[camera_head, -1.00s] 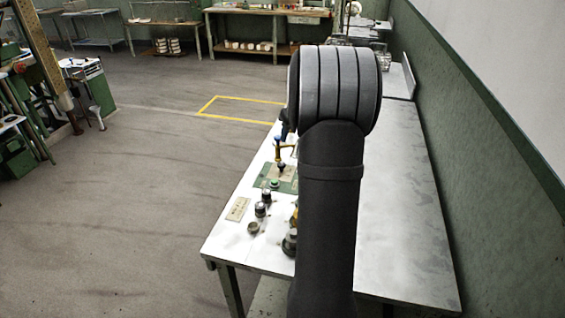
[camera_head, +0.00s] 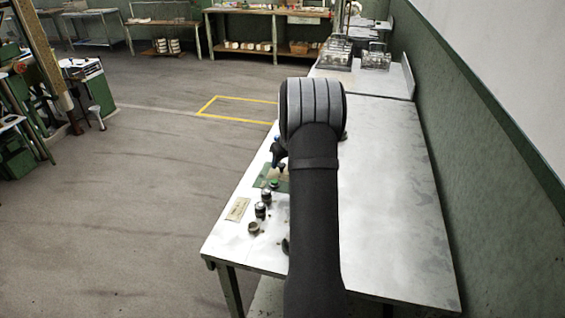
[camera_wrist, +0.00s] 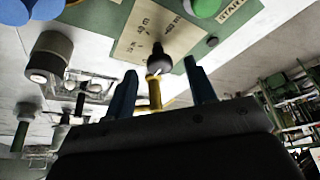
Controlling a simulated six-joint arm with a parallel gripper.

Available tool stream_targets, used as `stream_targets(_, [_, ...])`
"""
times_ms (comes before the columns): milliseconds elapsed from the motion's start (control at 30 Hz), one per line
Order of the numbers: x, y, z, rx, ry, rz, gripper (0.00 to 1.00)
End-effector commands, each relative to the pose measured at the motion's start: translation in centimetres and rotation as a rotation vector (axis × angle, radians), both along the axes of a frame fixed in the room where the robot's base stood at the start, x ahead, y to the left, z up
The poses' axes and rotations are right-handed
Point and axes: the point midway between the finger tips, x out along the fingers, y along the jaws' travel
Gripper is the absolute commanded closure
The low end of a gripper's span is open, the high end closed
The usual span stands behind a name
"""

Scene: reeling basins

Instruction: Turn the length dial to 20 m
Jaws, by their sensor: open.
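The length dial is a dark round knob (camera_wrist: 158,60) in front of a beige scale plate (camera_wrist: 135,35) on a green panel. Its setting is not readable. In the head view the knob (camera_head: 282,168) shows small beside my arm, and the plate is partly covered. My gripper (camera_wrist: 160,70) is open, its two blue fingers apart on either side of the knob in the wrist picture; contact cannot be told. A brass-yellow piece (camera_wrist: 155,92) shows between the fingers below the knob.
A green button (camera_wrist: 205,7) with a START label is beside the dial; it also shows in the head view (camera_head: 274,183). Several dark knobs (camera_head: 260,210) and a small label plate (camera_head: 237,209) are nearer on the white bench (camera_head: 385,200). The bench's right side is clear.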

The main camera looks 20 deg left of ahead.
Motion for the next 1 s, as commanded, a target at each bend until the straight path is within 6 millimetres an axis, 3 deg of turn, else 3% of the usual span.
stream_targets(400, [0.22, 0.28, -0.89, 0.001, 0.001, 0.0, 0.49])
stream_targets(633, [0.22, 0.27, -0.88, 0.0, 0.001, 0.0, 0.93])
stream_targets(1000, [0.15, 0.36, -0.88, 0.0, 0.001, -0.048, 0.94])
